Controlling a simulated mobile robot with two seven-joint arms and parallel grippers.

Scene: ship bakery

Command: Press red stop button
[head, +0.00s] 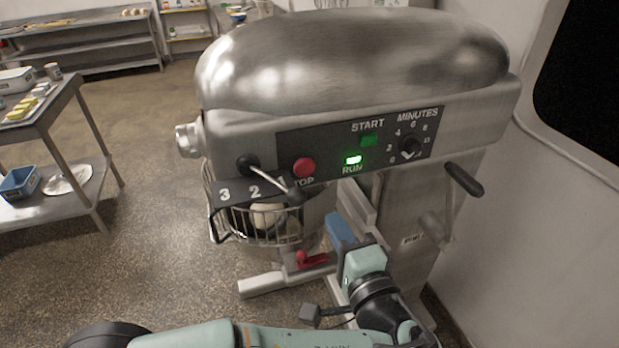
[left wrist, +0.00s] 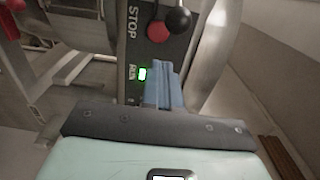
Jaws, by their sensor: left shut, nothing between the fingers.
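The red stop button (head: 304,168) is on the black control panel of the grey mixer, left of the lit green RUN light (head: 353,160). In the left wrist view the red button (left wrist: 157,32) shows near the top, beside the word STOP, with a black knob (left wrist: 179,20) next to it. My left gripper (head: 338,228) is below and to the right of the button, apart from it in the head view. Its blue fingers (left wrist: 164,86) are shut and empty. In the left wrist view they point toward the panel. My right gripper is not in view.
A lever with a black knob (head: 248,164) sticks out left of the button. The wire bowl guard (head: 228,222) is below, with pale dough behind it. A black crank handle (head: 464,179) stands out on the right. A steel table (head: 62,100) is at the left.

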